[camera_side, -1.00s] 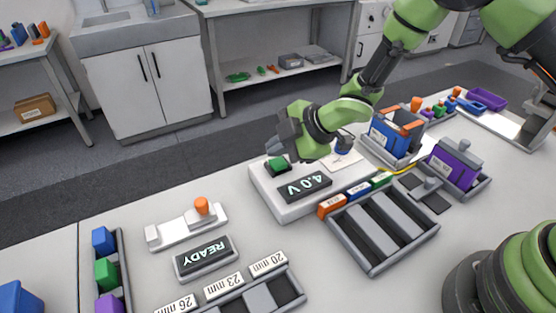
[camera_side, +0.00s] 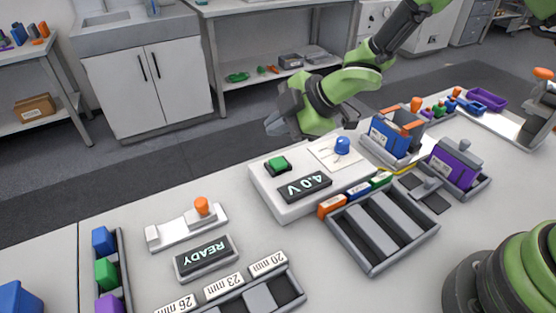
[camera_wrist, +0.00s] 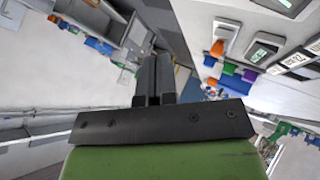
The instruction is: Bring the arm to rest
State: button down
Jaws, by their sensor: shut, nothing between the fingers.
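My gripper (camera_side: 276,124) is shut and empty in the side view, raised above the back of the white cycler box (camera_side: 262,192). It touches nothing. In the wrist view its dark fingers (camera_wrist: 155,75) lie together, pointing away over the bench. The cycler box carries a green button (camera_side: 278,164), a display reading 4.0 V (camera_side: 305,186) and a blue knob (camera_side: 342,146).
A blue block (camera_side: 388,138) and a purple block (camera_side: 454,165) sit in grey holders on the right. An empty slotted tray (camera_side: 382,228) lies in front of the box. A READY display (camera_side: 206,257) stands at the left. Air around my gripper is clear.

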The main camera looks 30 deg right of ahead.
dwell(0.4)
jog(key=s+d+r+m+t+h, duration=0.1)
jog(key=s+d+r+m+h, duration=0.25)
jog(key=d+r+m, duration=0.35)
jog(key=s+d+r+m+t+h, duration=0.15)
jog(key=s+d+r+m, duration=0.35)
jog(key=r, duration=0.5)
jog(key=s+r+m+g, duration=0.1)
jog(key=s+m+g, duration=0.1)
jog(key=s+m, duration=0.7)
jog(key=s+d, duration=0.1)
jog(key=s, duration=0.7)
jog(key=shift+s+r+y, duration=0.2)
jog(key=shift+r+y, duration=0.15)
jog(key=shift+y, duration=0.05)
